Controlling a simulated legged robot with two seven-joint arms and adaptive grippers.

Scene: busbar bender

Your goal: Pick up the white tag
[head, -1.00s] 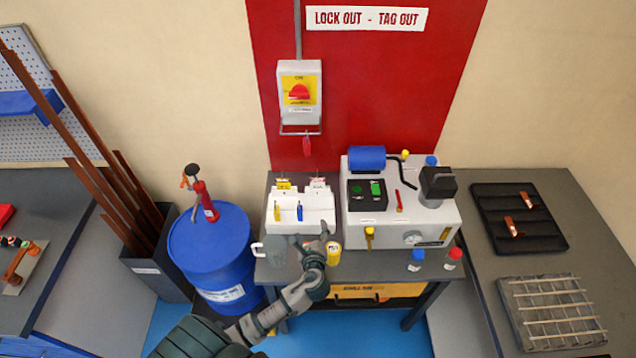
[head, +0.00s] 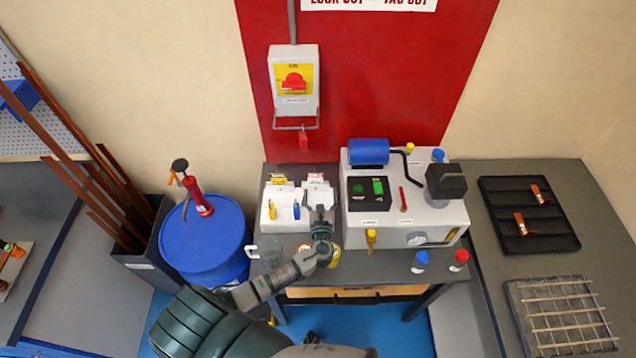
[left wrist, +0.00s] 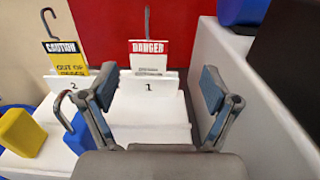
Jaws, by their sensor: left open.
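The white tag (left wrist: 148,60) has a red DANGER band and a metal hook on top. It stands upright in the slot marked 1 of the white rack (left wrist: 150,112), and it also shows small in the head view (head: 316,178). My left gripper (left wrist: 158,86) is open and empty. In the left wrist view its two fingers stand apart, one on each side of the white tag's column, with the tag beyond them. In the head view the left gripper (head: 320,214) is over the right part of the rack and hides some of it. My right gripper is not in view.
A yellow CAUTION tag (left wrist: 66,58) stands in slot 2, left of the white tag. Yellow (left wrist: 22,132) and blue padlocks sit on the rack's left. The white machine (head: 412,210) stands close on the right. A grey mug (head: 268,250) is at the front left.

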